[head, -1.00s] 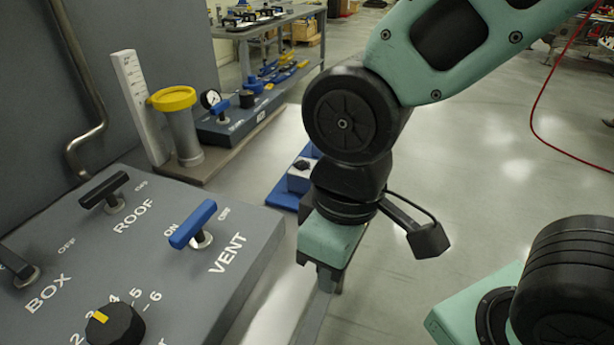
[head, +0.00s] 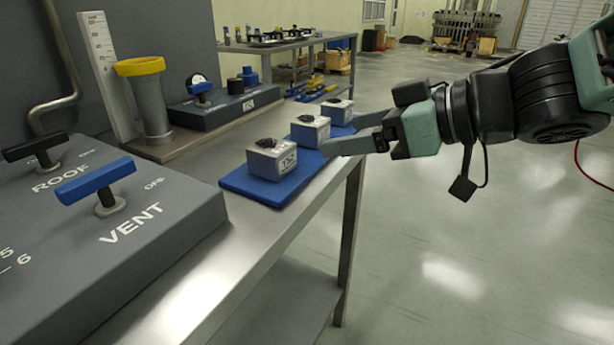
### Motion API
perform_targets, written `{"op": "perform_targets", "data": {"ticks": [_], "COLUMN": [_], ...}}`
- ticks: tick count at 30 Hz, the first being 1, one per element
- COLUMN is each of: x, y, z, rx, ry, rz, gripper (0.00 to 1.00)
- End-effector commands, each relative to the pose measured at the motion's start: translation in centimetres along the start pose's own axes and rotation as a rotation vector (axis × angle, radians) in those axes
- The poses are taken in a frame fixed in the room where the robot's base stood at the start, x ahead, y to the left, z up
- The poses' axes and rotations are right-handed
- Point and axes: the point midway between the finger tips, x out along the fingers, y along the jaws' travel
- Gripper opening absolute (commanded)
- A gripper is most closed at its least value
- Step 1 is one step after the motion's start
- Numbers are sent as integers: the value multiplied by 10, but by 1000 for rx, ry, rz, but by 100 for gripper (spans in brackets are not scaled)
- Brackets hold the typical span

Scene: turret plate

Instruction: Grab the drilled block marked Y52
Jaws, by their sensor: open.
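Three grey-white blocks with dark tops stand in a row on a blue mat (head: 235,183) on the bench. The nearest block (head: 271,160) has a label that seems to end in 52; its first character is unclear. The middle block (head: 310,132) and the far block (head: 340,112) have labels too small to read surely. My gripper (head: 341,134) is open and empty, pointing left. Its fingertips are just right of the middle block in the picture, near the mat's right edge. Whether they touch anything cannot be told.
A grey panel with a blue VENT handle (head: 95,182) and a black ROOF handle (head: 35,147) fills the left. A yellow-topped cylinder (head: 148,105) and a gauge box (head: 225,106) stand behind. Open floor lies right of the bench.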

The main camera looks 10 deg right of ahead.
Motion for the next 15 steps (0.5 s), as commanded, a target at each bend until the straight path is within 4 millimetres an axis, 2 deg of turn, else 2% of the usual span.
{"op": "perform_targets", "data": {"ticks": [5,15], "x": [4,41], "y": [-5,-7], "z": [1,-3], "rx": [1,4], "ry": [6,5], "rz": [-41,-43], "gripper": [80,80]}}
